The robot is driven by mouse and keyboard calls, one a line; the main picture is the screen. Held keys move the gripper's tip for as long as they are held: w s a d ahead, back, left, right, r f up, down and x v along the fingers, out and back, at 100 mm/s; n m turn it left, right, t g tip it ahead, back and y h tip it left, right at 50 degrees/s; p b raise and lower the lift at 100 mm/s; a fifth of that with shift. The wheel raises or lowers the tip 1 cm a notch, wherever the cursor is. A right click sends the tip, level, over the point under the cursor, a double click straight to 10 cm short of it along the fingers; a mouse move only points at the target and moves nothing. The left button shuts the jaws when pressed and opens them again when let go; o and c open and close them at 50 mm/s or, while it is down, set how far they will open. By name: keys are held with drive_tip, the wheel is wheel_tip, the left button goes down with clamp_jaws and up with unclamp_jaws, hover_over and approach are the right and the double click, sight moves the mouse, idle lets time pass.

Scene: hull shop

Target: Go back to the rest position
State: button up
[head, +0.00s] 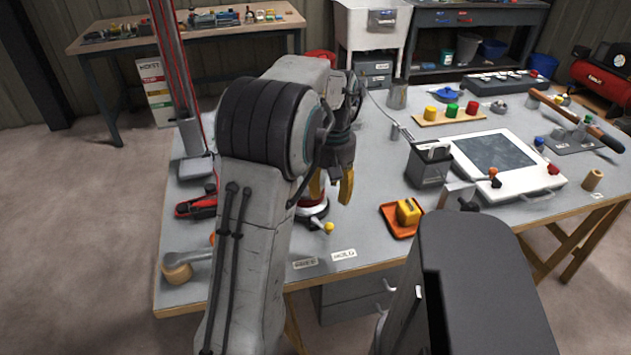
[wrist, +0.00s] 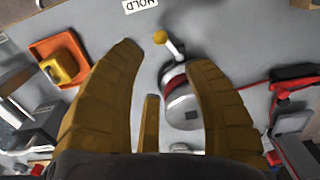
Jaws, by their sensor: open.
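My gripper (head: 331,188) hangs over the grey workbench (head: 365,205), its yellow fingers pointing down. Below and beside the fingers is a white and red round device (head: 312,208) with a lever ending in a yellow knob (head: 328,227). The device also shows in the wrist view (wrist: 184,112), partly hidden by a finger. I cannot tell whether any finger touches it.
An orange tray (head: 388,214) with a yellow block (head: 408,211) lies to the right. A dark square container (head: 428,168) and a white framed panel (head: 545,186) are further right. A red tool (head: 196,207) and a wooden-knobbed lever (head: 177,268) are at left. Floor is open at far left.

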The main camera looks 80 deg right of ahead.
idle(0.5)
drive_tip(key=w+a+f+m+y, duration=0.1)
drive_tip(key=w+a+f+m, duration=0.35)
drive_tip(key=a, duration=0.45)
drive_tip(key=w+a+r+n+h+p, duration=0.1)
drive_tip(key=w+a+r+n, duration=0.15)
drive_tip(key=w+a, duration=0.45)
drive_tip(key=w+a+r+n, duration=0.2)
drive_tip(key=w+a+n, duration=0.1)
drive_tip(key=w+a, duration=0.45)
drive_tip(key=w+a+r+n+t+p, duration=0.1)
drive_tip(key=w+a+r+n, duration=0.2)
drive_tip(key=a+n, duration=0.3)
drive_tip(key=w+a+r+n+t+p, duration=0.1)
drive_tip(key=a+n, duration=0.5)
drive_tip(key=a, duration=0.6)
drive_tip(key=shift+w+a+r+t, duration=0.15)
drive_tip(key=shift+w+r+t, duration=0.55)
drive_tip(key=shift+w+r, duration=0.55)
